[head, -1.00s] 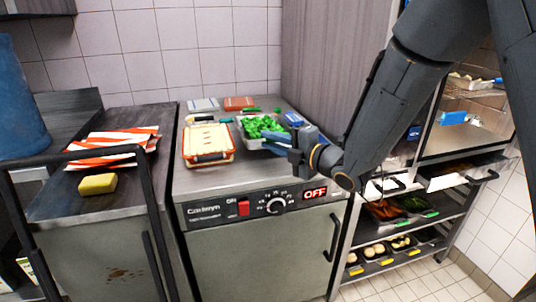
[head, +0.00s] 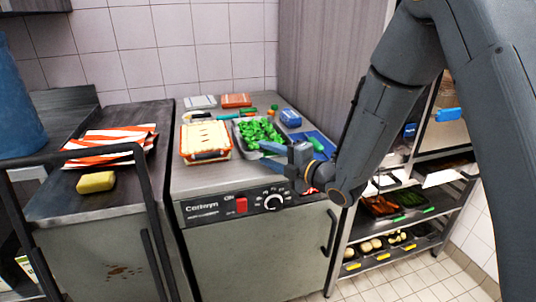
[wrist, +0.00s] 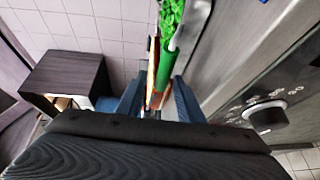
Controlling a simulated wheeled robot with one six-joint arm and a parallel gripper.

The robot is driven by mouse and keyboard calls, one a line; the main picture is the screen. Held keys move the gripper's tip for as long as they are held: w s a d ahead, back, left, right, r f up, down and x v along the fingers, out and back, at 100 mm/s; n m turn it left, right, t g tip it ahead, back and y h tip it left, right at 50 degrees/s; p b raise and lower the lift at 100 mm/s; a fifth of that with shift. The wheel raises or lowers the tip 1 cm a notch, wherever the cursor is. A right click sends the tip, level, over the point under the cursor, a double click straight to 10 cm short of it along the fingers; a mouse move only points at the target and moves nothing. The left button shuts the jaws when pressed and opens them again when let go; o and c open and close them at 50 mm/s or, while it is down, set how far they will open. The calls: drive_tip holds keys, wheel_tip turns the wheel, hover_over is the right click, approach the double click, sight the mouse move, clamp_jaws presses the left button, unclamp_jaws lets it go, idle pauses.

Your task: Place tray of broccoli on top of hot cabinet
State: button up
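The tray of broccoli (head: 238,139) is a shallow metal tray of bright green florets. It rests on the flat metal top of the hot cabinet (head: 200,185). In the wrist view part of the broccoli (wrist: 171,16) and the tray's pale rim shows at the top. My gripper (head: 264,155) is at the tray's front right corner, above the cabinet's front edge. My gripper hides the tray's front right corner and most of the red display.
A cream and orange container (head: 206,139) stands left of the tray. A blue box (head: 290,118) and a blue board (head: 322,142) lie to its right. Several small items are behind. A yellow sponge (head: 96,182) and striped cloth (head: 118,137) are on the left counter. Shelves with food trays (head: 380,206) stand right.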

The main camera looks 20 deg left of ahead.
drive_tip(key=b+v, duration=0.2)
drive_tip(key=v, duration=1)
drive_tip(key=d+f+m+h, duration=0.4)
drive_tip(key=d+m+h, duration=0.2)
drive_tip(key=d+m, duration=0.3)
drive_tip(key=d+f+m+h, duration=0.4)
drive_tip(key=d+m+h, duration=0.25)
drive_tip(key=d, duration=0.45)
drive_tip(key=s+d+m+g+h, duration=0.1)
drive_tip(key=s+d+m+g, duration=0.2)
drive_tip(key=s+m, duration=0.4)
drive_tip(key=s+d+m+g+h, duration=0.1)
drive_tip(key=s+d+m+g, duration=0.3)
drive_tip(key=s+m, duration=0.3)
drive_tip(key=s+g, duration=0.1)
drive_tip(key=s, duration=0.4)
drive_tip(key=shift+f+g, duration=0.3)
drive_tip(key=shift+f, duration=0.1)
drive_tip(key=shift+s+a+r, duration=0.1)
drive_tip(key=shift+s, duration=0.05)
